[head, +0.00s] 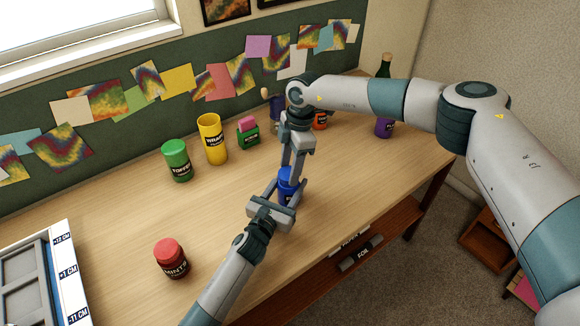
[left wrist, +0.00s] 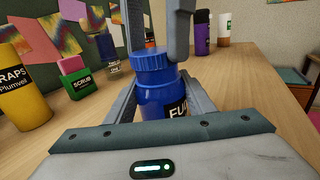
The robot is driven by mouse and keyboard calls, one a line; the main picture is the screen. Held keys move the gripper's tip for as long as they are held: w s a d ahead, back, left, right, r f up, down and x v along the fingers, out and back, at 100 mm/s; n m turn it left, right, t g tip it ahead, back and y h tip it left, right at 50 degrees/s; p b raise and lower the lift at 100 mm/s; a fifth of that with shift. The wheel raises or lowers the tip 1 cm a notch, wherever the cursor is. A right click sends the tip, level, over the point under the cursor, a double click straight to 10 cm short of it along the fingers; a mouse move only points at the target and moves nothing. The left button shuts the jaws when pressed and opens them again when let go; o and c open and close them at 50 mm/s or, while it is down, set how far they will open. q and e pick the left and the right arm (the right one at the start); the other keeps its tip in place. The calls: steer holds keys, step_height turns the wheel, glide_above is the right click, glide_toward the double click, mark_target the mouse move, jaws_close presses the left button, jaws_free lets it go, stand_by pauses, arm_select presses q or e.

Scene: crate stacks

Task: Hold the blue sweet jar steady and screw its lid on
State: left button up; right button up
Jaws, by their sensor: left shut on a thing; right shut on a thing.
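The blue sweet jar (head: 287,192) stands upright on the wooden desk; its body also shows in the left wrist view (left wrist: 165,97). Its ribbed blue lid (left wrist: 152,60) sits on top of the jar; I cannot tell how tight it is. My left gripper (head: 290,188) is shut on the jar's body from the front, one finger on each side. My right gripper (head: 291,170) reaches down from above and is shut on the lid, its fingers on either side in the left wrist view (left wrist: 158,38). The fingers partly hide jar and lid in the head view.
A red mints jar (head: 171,259) stands at the front left. Green (head: 176,161), yellow (head: 212,140) and green-pink (head: 248,132) containers stand behind. A white-edged tray (head: 66,262) lies far left. A purple container (head: 384,128) stands near the right end. The desk between is clear.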

steer(key=shift+f, duration=0.55)
steer(key=m+t, duration=0.1)
steer(key=m, duration=0.5)
steer(key=shift+s, duration=0.1)
stand_by(0.4)
steer(key=o, duration=1)
steer(key=shift+r, duration=2.25)
steer(key=shift+c, duration=0.3)
